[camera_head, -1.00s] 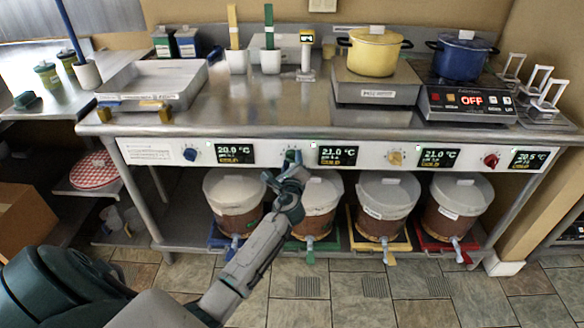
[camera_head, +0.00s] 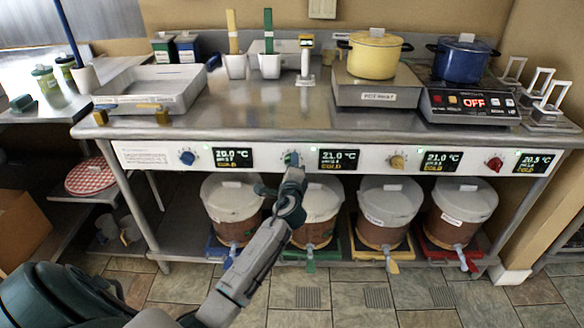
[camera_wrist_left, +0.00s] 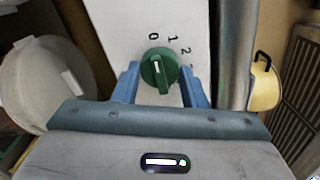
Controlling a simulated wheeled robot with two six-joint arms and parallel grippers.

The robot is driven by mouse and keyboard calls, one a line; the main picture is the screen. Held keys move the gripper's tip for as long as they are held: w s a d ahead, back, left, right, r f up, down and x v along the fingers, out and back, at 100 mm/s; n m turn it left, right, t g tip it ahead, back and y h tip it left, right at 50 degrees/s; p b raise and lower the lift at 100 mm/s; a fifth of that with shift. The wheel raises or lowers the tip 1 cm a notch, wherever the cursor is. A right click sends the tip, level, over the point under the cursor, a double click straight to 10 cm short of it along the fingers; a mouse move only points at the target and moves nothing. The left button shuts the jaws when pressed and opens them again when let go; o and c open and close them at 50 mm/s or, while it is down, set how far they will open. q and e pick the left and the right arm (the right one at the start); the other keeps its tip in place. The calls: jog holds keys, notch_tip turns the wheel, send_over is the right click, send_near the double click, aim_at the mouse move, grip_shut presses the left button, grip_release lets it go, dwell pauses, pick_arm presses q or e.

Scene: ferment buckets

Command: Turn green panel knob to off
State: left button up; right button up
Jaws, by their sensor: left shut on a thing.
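The green panel knob (camera_head: 290,157) sits on the white control panel between the first two displays. In the left wrist view the green knob (camera_wrist_left: 159,66) shows a raised grip bar with a white line, which appears to point toward the printed 0; 1 and 2 stand to its right. My left gripper (camera_head: 292,167) is at the knob from the front and hides part of it. In the left wrist view its blue fingers (camera_wrist_left: 159,88) stand on either side of the knob, shut on it. My right gripper is not in view.
A blue knob (camera_head: 187,158), a yellow knob (camera_head: 397,162) and a red knob (camera_head: 494,165) share the panel (camera_head: 150,154). Lidded buckets (camera_head: 317,199) stand on the shelf below. The steel counter edge (camera_head: 330,132) overhangs above.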

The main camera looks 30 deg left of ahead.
pick_arm(q)
jog(key=o, duration=1)
jog(key=shift+c, duration=0.2)
jog(key=v, duration=1)
jog(key=shift+s+d, duration=0.25)
jog(key=shift+s, duration=0.05)
jog(key=shift+f, duration=0.15)
